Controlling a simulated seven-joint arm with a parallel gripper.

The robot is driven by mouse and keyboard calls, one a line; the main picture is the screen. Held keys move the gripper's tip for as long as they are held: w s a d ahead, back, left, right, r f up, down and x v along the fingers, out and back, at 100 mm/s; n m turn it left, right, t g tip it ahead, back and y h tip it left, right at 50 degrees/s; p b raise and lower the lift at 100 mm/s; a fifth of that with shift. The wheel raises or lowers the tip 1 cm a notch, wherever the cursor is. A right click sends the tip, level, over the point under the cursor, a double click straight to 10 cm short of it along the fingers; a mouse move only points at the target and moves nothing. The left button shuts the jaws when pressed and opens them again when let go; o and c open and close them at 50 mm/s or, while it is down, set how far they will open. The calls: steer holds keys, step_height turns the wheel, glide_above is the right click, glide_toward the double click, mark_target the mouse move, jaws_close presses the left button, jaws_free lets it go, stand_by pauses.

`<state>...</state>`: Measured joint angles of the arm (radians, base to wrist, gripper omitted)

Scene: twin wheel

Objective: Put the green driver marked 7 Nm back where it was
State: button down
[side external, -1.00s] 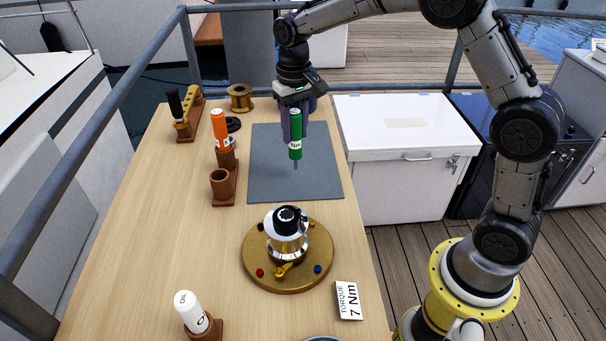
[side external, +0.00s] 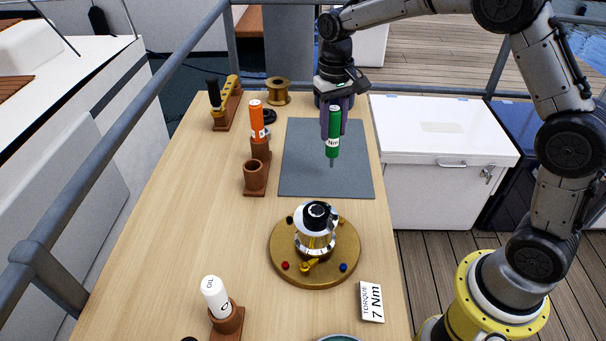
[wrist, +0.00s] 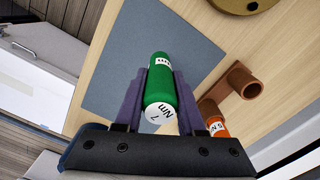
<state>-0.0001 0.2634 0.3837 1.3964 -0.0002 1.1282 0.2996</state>
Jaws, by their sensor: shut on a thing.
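My gripper (side external: 334,120) is shut on the green driver (side external: 333,140), with a finger on each side of its handle. The driver hangs upright, tip down, above the grey mat (side external: 300,180). In the wrist view the green driver (wrist: 160,88) shows "7 Nm" on its white end cap, between the purple fingers. Left of the mat stands a brown two-cup holder (side external: 254,178). Its near cup is empty; its far cup holds an orange driver (side external: 256,120). The empty cup also shows in the wrist view (wrist: 245,82).
A round brass base with a chrome winch (side external: 315,230) stands in front of the mat. A "TORQUE 7 Nm" card (side external: 372,302) lies near the right edge. A white oil bottle (side external: 215,297) is at front left. A black-handled tool (side external: 214,95) and brass spool (side external: 278,90) are behind.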

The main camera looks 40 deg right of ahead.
steer(key=w+a+r+n, duration=0.2)
steer(key=w+a+r, duration=0.6)
steer(key=a+r, duration=0.25)
steer(key=w+a+f+n, duration=0.1)
steer(key=a+f, duration=0.4)
steer(key=f, duration=0.7)
steer(key=shift+a, duration=0.4)
steer(key=shift+f, duration=0.1)
steer(key=c, duration=0.5)
jaws_free()
steer(key=shift+f, duration=0.1)
